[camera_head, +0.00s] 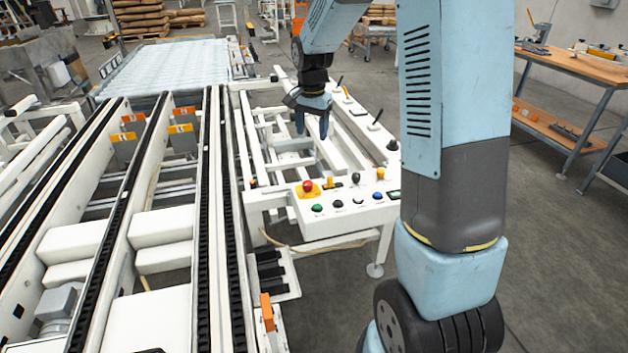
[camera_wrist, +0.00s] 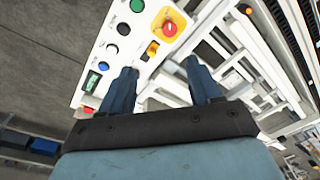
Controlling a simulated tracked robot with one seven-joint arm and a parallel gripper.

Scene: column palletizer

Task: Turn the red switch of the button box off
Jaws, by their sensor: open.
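The button box (camera_head: 345,213) is a white panel right of the conveyor. A red mushroom knob (camera_head: 307,186) on a yellow plate sits at its left end; it also shows in the wrist view (camera_wrist: 169,28). My gripper (camera_head: 312,134) points down, open and empty, beyond the box in the head view. Its fingers (camera_wrist: 160,68) appear apart in the wrist view.
The box also carries an orange switch (camera_wrist: 152,49), a green button (camera_wrist: 137,5), a blue button (camera_wrist: 103,67), black knobs and a small display (camera_wrist: 92,82). Upright joysticks (camera_head: 375,121) stand on the rail behind. White frame bars lie beneath my gripper.

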